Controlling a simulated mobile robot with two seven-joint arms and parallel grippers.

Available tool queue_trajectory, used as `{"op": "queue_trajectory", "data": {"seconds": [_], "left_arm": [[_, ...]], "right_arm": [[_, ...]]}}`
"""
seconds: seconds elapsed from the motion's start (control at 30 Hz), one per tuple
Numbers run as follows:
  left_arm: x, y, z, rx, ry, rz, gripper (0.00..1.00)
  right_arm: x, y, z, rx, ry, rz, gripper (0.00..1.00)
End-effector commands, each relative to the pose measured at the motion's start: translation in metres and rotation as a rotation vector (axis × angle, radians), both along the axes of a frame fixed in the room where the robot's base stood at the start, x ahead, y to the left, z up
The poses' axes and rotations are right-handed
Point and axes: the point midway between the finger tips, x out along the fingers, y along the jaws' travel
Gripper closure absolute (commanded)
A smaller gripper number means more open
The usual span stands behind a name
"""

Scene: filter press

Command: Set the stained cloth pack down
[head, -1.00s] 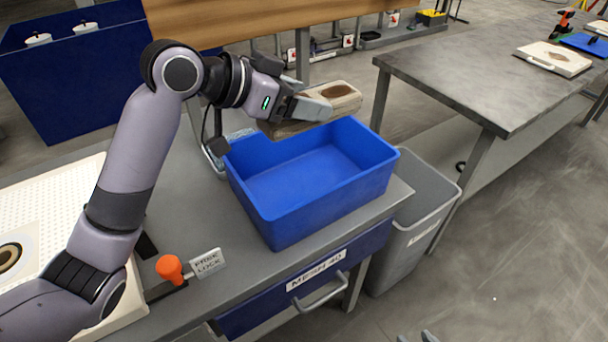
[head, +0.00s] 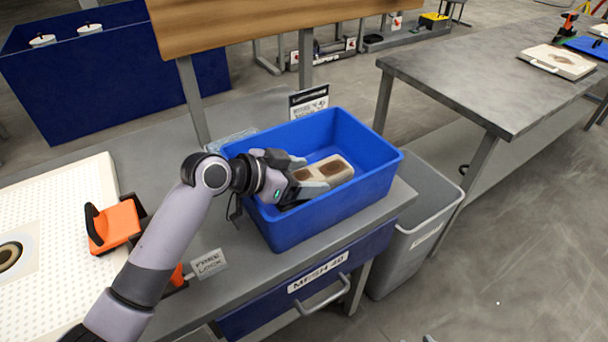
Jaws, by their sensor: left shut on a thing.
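The stained cloth pack (head: 338,168) is a beige folded block with brown stains on top. It is inside the blue bin (head: 385,174), below the rim. My left gripper (head: 312,181) reaches into the bin from the left and is shut on the pack's near left end. Whether the pack touches the bin floor cannot be told. The bin stands on the grey bench by its right end. My right gripper is not clearly in view.
A grey waste bin (head: 425,215) stands on the floor beside the bench. A drawer labelled MESH 40 (head: 310,290) is under the blue bin. A white perforated plate (head: 70,205) with an orange handle (head: 117,224) lies at left. A metal table (head: 470,75) is at right.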

Motion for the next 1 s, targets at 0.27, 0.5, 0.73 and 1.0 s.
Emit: {"op": "queue_trajectory", "data": {"seconds": [0.27,0.5,0.73,1.0], "left_arm": [[0.0,0.0,-0.001,-0.002,-0.001,0.0,0.63],[0.0,0.0,-0.009,-0.001,0.0,-0.001,0.63],[0.0,0.0,-0.011,-0.001,0.001,0.0,0.2],[0.0,0.0,-0.011,-0.001,0.001,0.0,0.19]], "right_arm": [[0.001,0.0,-0.001,0.0,-0.001,-0.001,0.57],[0.001,0.0,-0.005,0.0,-0.002,-0.001,0.57],[0.001,0.0,-0.006,0.0,-0.002,-0.001,0.57],[0.001,0.0,-0.006,0.0,-0.002,-0.001,0.57]]}}
